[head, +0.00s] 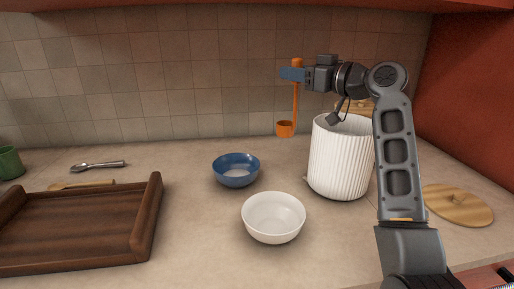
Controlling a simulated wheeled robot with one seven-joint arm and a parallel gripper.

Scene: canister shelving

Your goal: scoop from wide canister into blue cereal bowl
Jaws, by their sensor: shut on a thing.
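My gripper (294,74) is shut on the top of an orange scoop (285,129). The scoop hangs upright with its long handle down and its cup at the bottom, in the air left of the canister rim. I cannot see whether the cup holds anything. The wide canister (338,160) is white and ribbed and stands upright on the counter, its lid off and its inside mostly hidden. The blue cereal bowl (236,171) stands on the counter left of the canister, lower and to the left of the scoop. The inner bottom of the bowl looks pale.
A white bowl (273,218) stands in front of the blue one. A round wooden lid (457,204) lies at right. A dark wooden tray (148,222), a metal spoon (97,166), a wooden utensil (82,185) and a green cup (10,163) are at left. A tiled wall closes the back.

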